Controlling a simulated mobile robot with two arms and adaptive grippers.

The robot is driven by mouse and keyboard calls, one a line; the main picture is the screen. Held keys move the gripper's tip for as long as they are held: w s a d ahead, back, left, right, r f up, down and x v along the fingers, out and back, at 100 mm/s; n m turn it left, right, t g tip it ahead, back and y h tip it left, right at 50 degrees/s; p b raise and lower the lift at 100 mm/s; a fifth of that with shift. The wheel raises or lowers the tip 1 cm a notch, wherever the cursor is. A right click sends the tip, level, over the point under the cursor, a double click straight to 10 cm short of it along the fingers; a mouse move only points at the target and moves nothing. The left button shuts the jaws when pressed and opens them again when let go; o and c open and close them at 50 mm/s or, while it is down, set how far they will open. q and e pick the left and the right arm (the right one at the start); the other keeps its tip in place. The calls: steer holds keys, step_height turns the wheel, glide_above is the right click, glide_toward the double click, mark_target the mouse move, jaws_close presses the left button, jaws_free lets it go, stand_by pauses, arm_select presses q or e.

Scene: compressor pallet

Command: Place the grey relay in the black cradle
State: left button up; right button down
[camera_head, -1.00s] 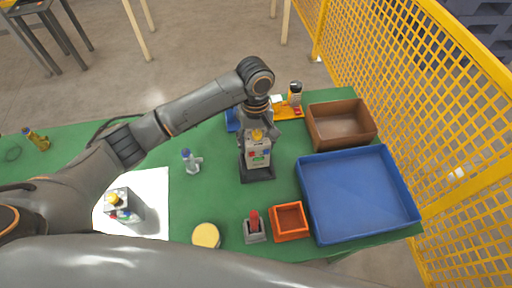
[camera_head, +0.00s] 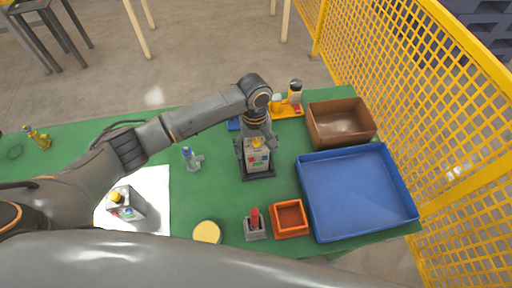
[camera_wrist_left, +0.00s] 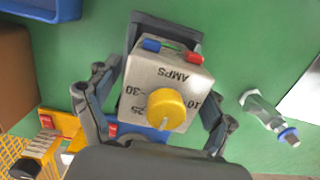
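The grey relay (camera_head: 258,160), a box with a yellow knob on top, stands upright in the black cradle (camera_head: 259,177) near the middle of the green table. In the left wrist view the relay (camera_wrist_left: 165,85) shows its AMPS dial face, with the cradle (camera_wrist_left: 180,27) behind it. My left gripper (camera_head: 257,147) is around the relay from above. Its fingers are spread on both sides, with a gap visible beside the relay. The cradle's inside is mostly hidden. My right gripper is not in view.
A similar grey box (camera_head: 126,204) stands on a white sheet at the left. A blue tray (camera_head: 355,238), brown box (camera_head: 340,143), orange bin (camera_head: 290,234), red-handled switch (camera_head: 255,226) and yellow disc (camera_head: 207,232) are around. A small metal fitting (camera_head: 194,160) lies left of the cradle.

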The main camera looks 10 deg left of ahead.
arm_select(q)
steer(key=r, duration=0.4)
steer(key=r+b, duration=0.1)
steer(key=r, duration=0.3)
steer(key=w+r+b, duration=0.1)
steer(key=r, duration=0.3)
steer(key=shift+w+a+r, duration=0.1)
steer(key=shift+a, duration=0.15)
stand_by(0.7)
steer(key=shift+c, duration=0.2)
stand_by(0.6)
